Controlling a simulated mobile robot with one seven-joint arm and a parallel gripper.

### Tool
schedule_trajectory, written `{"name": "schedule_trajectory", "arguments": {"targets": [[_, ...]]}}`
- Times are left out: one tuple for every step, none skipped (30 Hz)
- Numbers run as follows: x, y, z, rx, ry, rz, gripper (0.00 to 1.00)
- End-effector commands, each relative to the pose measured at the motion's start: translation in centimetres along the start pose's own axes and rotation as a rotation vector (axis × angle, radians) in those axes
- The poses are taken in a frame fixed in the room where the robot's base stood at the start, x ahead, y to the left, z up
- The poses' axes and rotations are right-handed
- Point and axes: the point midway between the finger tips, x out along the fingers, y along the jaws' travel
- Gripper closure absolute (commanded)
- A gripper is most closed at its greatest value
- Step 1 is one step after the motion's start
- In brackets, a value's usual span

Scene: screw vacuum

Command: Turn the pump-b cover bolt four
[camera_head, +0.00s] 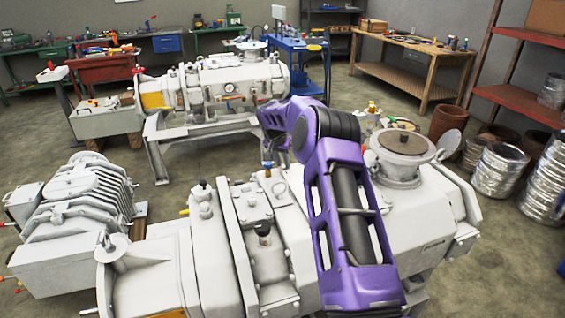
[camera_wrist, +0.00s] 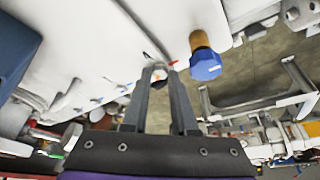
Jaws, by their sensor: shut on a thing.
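The nearer white vacuum pump (camera_head: 215,255) fills the front of the head view, and its pale casing (camera_wrist: 110,45) fills much of the wrist view. My purple arm reaches over it. My gripper (camera_wrist: 159,72) has its two dark fingers drawn together at the casing, shut on a small pale bolt head (camera_wrist: 159,74). The fingertips hide most of the bolt, and I cannot read which number it is. In the head view my gripper (camera_head: 268,158) is small and partly hidden at the pump's far side.
A blue cap on a brass fitting (camera_wrist: 205,62) sticks out just right of my fingers. A second white pump (camera_head: 225,85) stands on a frame behind. A grey-white machine (camera_head: 72,235) is at left. Metal drums (camera_head: 497,170) stand at right. Open floor lies between the pumps.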

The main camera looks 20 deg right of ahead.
Motion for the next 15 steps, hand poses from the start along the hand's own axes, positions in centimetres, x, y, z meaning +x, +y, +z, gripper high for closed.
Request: {"name": "schedule_trajectory", "arguments": {"targets": [[-0.01, 0.01, 0.01, -0.002, 0.000, -0.001, 1.00], [-0.01, 0.02, 0.01, -0.004, 0.000, -0.002, 1.00], [-0.01, 0.05, 0.01, -0.009, -0.001, -0.003, 1.00], [0.00, 0.06, 0.02, -0.014, -0.001, -0.005, 1.00], [0.00, 0.08, 0.02, -0.021, -0.001, -0.008, 1.00], [0.00, 0.10, 0.03, -0.031, -0.001, -0.012, 1.00], [0.01, 0.12, 0.02, -0.041, -0.001, -0.017, 1.00], [0.01, 0.13, 0.01, -0.052, -0.001, -0.022, 1.00], [0.01, 0.16, 0.01, -0.070, -0.001, -0.029, 1.00], [0.02, 0.19, 0.02, -0.085, -0.001, -0.035, 1.00], [0.02, 0.21, 0.03, -0.102, -0.001, -0.042, 1.00], [0.01, 0.21, 0.03, -0.127, -0.001, -0.053, 1.00], [-0.02, 0.24, 0.01, -0.147, -0.001, -0.061, 1.00], [-0.04, 0.28, -0.02, -0.168, 0.000, -0.070, 1.00], [-0.04, 0.32, -0.04, -0.198, -0.001, -0.084, 1.00]]}}
